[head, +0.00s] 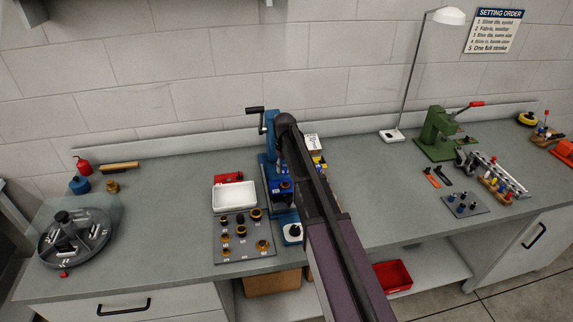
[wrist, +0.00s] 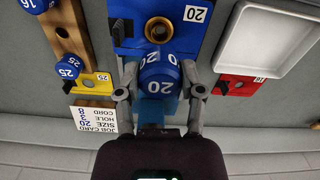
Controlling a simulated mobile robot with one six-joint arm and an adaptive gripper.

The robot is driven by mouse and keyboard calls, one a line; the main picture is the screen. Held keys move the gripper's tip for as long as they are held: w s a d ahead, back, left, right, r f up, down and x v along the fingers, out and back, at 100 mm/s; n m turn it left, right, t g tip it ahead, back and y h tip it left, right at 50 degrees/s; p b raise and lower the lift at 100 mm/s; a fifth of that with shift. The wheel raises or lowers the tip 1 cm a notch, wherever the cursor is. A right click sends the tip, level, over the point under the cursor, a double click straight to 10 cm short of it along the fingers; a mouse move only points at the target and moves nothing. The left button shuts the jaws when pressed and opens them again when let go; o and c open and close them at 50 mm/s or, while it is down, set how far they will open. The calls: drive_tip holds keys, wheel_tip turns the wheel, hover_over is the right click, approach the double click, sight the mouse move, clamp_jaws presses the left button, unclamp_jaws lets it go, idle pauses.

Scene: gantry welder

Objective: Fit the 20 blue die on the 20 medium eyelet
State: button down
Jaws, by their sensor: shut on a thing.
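My gripper (wrist: 160,82) is shut on a blue die (wrist: 160,76) marked 20, with one grey finger on each side of it. Just beyond it in the wrist view, a brass ring-shaped eyelet (wrist: 158,29) sits in a blue block (wrist: 125,32) with a 20 label. The die appears in front of the eyelet and apart from it; its height above the block is hard to tell. In the head view my arm hides the gripper and the held die; part of the blue block (head: 281,187) shows beside the arm.
A wooden rack (wrist: 70,30) holds blue dies marked 16 and 25, beside a yellow block (wrist: 97,82). A white tray (wrist: 265,40) and a red block (wrist: 232,86) stand on the other side. An eyelet board (head: 232,248) lies at the bench front.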

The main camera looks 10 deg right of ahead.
drive_tip(key=shift+r+p, duration=0.6)
drive_tip(key=shift+r, duration=0.05)
drive_tip(key=shift+f, duration=0.2)
drive_tip(key=shift+f+b, duration=2.6)
drive_tip(key=shift+b, duration=0.15)
drive_tip(key=shift+f+b, duration=0.55)
drive_tip(key=shift+b, duration=0.05)
drive_tip(key=shift+c, duration=0.7)
unclamp_jaws()
drive_tip(key=shift+s, duration=0.15)
